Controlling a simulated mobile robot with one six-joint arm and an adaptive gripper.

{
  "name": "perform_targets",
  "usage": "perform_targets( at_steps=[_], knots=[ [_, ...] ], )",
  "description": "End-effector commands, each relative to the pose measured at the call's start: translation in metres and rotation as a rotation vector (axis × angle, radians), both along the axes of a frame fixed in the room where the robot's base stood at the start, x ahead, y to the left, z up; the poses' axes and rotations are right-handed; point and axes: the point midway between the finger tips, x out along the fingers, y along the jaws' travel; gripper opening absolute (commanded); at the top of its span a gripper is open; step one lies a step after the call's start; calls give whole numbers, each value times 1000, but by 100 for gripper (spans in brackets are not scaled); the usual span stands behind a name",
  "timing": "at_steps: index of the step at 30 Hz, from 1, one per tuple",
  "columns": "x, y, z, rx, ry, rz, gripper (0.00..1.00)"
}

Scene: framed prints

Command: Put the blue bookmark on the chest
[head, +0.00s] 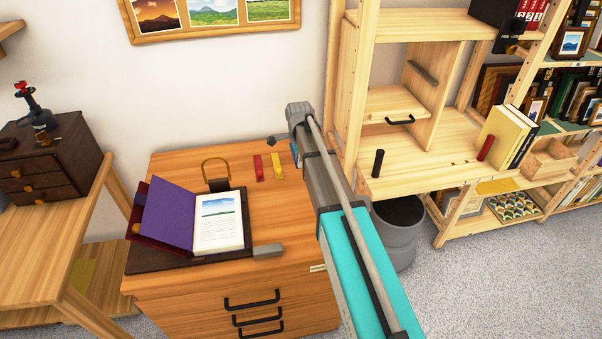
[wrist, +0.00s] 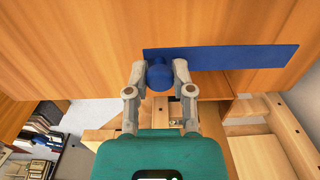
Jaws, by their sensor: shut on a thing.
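The blue bookmark (wrist: 225,58) is a flat strip with a round knob at one end. In the wrist view my gripper (wrist: 158,72) is shut on that knob, and the strip extends to the right. In the head view a small part of the blue bookmark (head: 294,154) shows beside my arm, which hides the rest and my fingers. The chest (head: 205,285) is light wood with black-handled drawers. The bookmark is over or at its top near the back right; I cannot tell whether it touches.
On the chest top lie a red bookmark (head: 258,167), a yellow bookmark (head: 278,167) and an open purple-covered book (head: 170,215) on a dark board. A grey bin (head: 398,240) and wooden shelving (head: 430,150) stand to the right. A small dark drawer box (head: 50,160) is at left.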

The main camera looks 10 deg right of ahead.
Motion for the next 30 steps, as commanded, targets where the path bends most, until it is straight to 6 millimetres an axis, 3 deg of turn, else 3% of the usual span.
perform_targets(
  at_steps=[1, 6, 22, 30],
  knots=[
    [6, 0, -9, 0, 0, 0, 0],
    [12, 0, -16, 0, 0, 0, 0],
    [15, 1, -19, 0, 0, 1, 0],
    [21, 2, -40, 0, 0, 2, 0]
  ],
)
